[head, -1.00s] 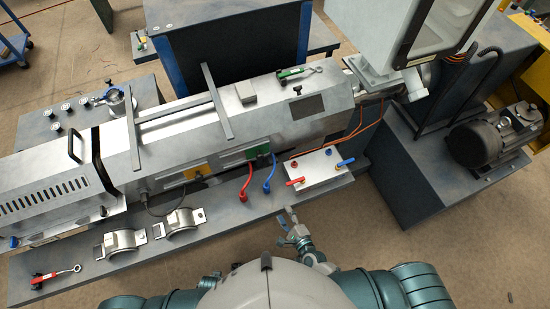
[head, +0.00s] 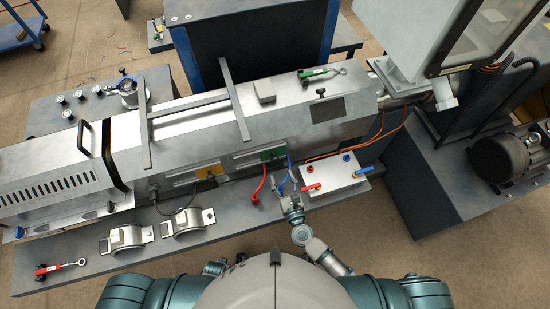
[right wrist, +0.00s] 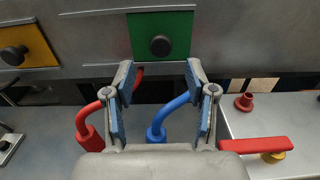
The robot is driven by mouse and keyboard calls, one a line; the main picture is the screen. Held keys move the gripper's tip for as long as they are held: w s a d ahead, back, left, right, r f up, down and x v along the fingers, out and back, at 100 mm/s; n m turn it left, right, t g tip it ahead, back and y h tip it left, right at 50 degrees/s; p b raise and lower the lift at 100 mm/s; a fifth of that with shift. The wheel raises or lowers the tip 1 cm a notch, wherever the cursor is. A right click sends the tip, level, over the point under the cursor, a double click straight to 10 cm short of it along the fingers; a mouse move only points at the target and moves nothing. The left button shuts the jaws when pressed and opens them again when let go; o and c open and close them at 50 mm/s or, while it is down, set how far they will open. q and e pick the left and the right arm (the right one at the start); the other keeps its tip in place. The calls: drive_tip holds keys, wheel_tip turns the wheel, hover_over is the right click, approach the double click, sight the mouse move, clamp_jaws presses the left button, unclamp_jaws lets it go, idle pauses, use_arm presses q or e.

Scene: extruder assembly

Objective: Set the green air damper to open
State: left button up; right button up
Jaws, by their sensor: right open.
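The green air damper plate (head: 273,154) is on the front of the long grey machine, with a dark round knob. In the right wrist view the green plate (right wrist: 160,36) and its knob are straight ahead, centred beyond the fingertips. My right gripper (head: 287,183) is below the plate, near the blue hose. In its wrist view the right gripper (right wrist: 160,75) has its two blue-padded fingers apart, with nothing held between them, and does not touch the knob. Only a small part of my left arm shows; its fingers are not visible.
A yellow plate with a knob (head: 206,172) is left of the green one. Red (right wrist: 90,128) and blue (right wrist: 168,118) hoses rise around the fingers. A metal box (head: 335,181) with red and blue handles is to the right. Two clamps (head: 188,222) lie on the ledge.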

sight(275, 162)
drive_tip(key=x, duration=0.6)
drive_tip(key=shift+w+a, duration=0.1)
drive_tip(key=shift+w, duration=0.3)
use_arm(q)
drive_tip(key=shift+s+f, duration=0.25)
drive_tip(key=shift+s, duration=0.05)
use_arm(e)
drive_tip(key=shift+x, duration=0.8)
clamp_jaws()
drive_tip(key=shift+s+a+f, duration=0.1)
drive_tip(key=s+a, duration=0.1)
drive_tip(key=a, duration=0.2)
drive_tip(key=s+a+b, duration=0.1)
drive_tip(key=a, duration=0.2)
drive_tip(key=s+a, duration=0.1)
drive_tip(key=a, duration=0.2)
drive_tip(key=shift+f+b, duration=0.1)
drive_tip(key=shift+b, duration=0.3)
drive_tip(key=shift+a, duration=0.15)
use_arm(q)
drive_tip(key=w+r, duration=0.3)
drive_tip(key=shift+w+d+r, duration=0.1)
drive_tip(key=shift+d+r, duration=0.2)
drive_tip(key=shift+d, duration=0.05)
